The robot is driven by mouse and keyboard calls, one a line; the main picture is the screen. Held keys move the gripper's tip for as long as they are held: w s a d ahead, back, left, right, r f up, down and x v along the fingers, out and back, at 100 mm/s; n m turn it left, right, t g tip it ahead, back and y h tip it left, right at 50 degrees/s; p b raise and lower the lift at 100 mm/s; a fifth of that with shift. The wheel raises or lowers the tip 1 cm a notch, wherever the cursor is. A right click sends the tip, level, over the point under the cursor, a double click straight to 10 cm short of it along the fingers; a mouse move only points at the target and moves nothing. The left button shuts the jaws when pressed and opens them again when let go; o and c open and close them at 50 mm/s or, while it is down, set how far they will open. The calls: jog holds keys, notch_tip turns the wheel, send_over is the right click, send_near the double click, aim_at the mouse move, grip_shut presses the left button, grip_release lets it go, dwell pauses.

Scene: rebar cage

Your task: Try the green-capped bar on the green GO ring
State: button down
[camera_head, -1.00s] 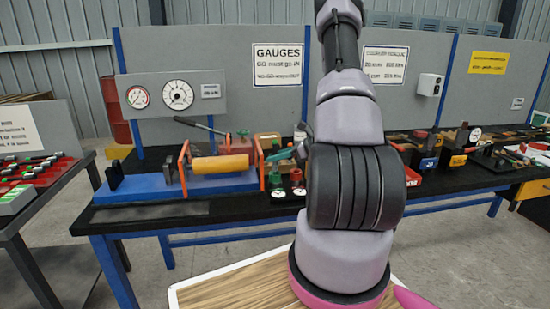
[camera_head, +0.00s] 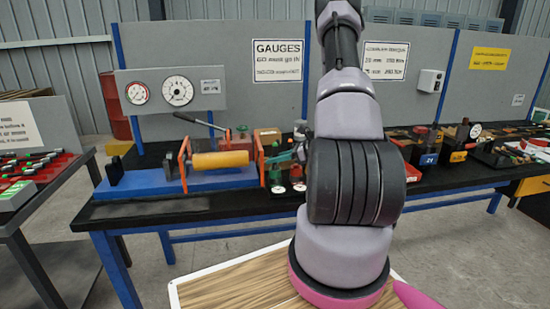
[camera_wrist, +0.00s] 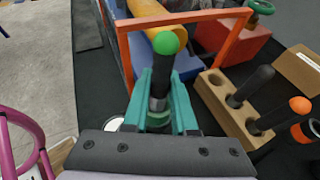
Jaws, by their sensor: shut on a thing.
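The green-capped bar shows in the wrist view with its round green cap (camera_wrist: 167,42) nearest the camera and its dark shaft (camera_wrist: 162,72) running down between my teal fingers. My gripper (camera_wrist: 158,100) is shut on this bar; it also shows in the head view (camera_head: 281,157), left of my arm. A green ring-shaped part, seemingly the GO ring (camera_wrist: 158,119), lies beyond the bar's grey lower end. I cannot tell whether the bar's end is in the ring or above it. In the head view a green stand (camera_head: 277,178) is below my gripper.
A wooden block (camera_wrist: 225,112) with holes holds dark bars, one orange-capped (camera_wrist: 300,105), right of my gripper. An orange frame (camera_wrist: 123,45) and yellow cylinder (camera_wrist: 150,25) stand close beyond. A red-marked stand (camera_head: 297,176) is beside the green one.

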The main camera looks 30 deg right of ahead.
jog(key=shift+f, duration=0.75)
jog(key=c, duration=0.6)
grip_release()
jog(key=shift+c, duration=0.2)
jog(key=v, duration=1)
jog(key=shift+s+d+r, duration=0.15)
jog(key=shift+s+d, duration=0.1)
